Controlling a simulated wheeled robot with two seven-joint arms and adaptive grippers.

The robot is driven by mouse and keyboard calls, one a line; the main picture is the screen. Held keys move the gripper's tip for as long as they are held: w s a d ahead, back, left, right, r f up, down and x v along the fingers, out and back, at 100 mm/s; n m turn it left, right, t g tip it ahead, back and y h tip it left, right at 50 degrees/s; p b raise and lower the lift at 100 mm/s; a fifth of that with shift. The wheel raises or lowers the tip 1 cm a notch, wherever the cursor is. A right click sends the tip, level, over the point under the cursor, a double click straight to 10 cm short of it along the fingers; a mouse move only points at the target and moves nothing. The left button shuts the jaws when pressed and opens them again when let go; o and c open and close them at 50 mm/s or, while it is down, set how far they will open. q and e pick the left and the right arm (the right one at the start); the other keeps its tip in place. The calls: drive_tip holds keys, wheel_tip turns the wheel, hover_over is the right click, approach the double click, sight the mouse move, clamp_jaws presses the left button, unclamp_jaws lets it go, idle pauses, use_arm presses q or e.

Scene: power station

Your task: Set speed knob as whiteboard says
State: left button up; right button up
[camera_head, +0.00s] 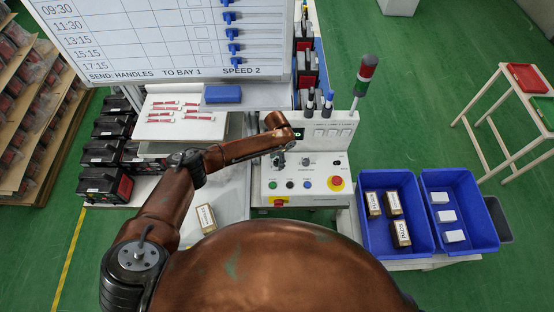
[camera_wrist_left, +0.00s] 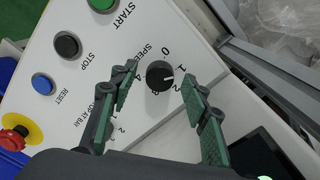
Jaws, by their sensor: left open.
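The whiteboard (camera_head: 150,40) at the top left reads "SEND: HANDLES TO BAY 1 SPEED 2". The black speed knob (camera_wrist_left: 159,76) is on the white control panel (camera_head: 263,190), with numbers around it. Its small white mark points to the right of the picture, near 1 and 2; which is unclear. My left gripper (camera_wrist_left: 159,80) is open, one finger on each side of the knob, with gaps visible. In the head view my left gripper (camera_head: 279,158) is low over the panel and hides the speed knob. My right gripper is not in view.
Nearby are start (camera_wrist_left: 102,4), stop (camera_wrist_left: 67,45) and reset (camera_wrist_left: 42,83) buttons and a red emergency button (camera_head: 336,182). A signal tower (camera_head: 365,80) stands behind the panel. Blue bins (camera_head: 427,243) with boxes stand right. A small box (camera_head: 206,218) lies left.

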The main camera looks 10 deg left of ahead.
use_arm(q)
drive_tip(key=c, duration=1.2)
drive_tip(key=shift+o, duration=0.2)
drive_tip(key=shift+m, duration=0.3)
drive_tip(key=m, duration=1.1)
drive_tip(key=shift+b, duration=0.4)
drive_tip(key=shift+m, duration=0.3)
drive_tip(key=o, duration=1.2)
drive_tip(key=shift+c, duration=0.2)
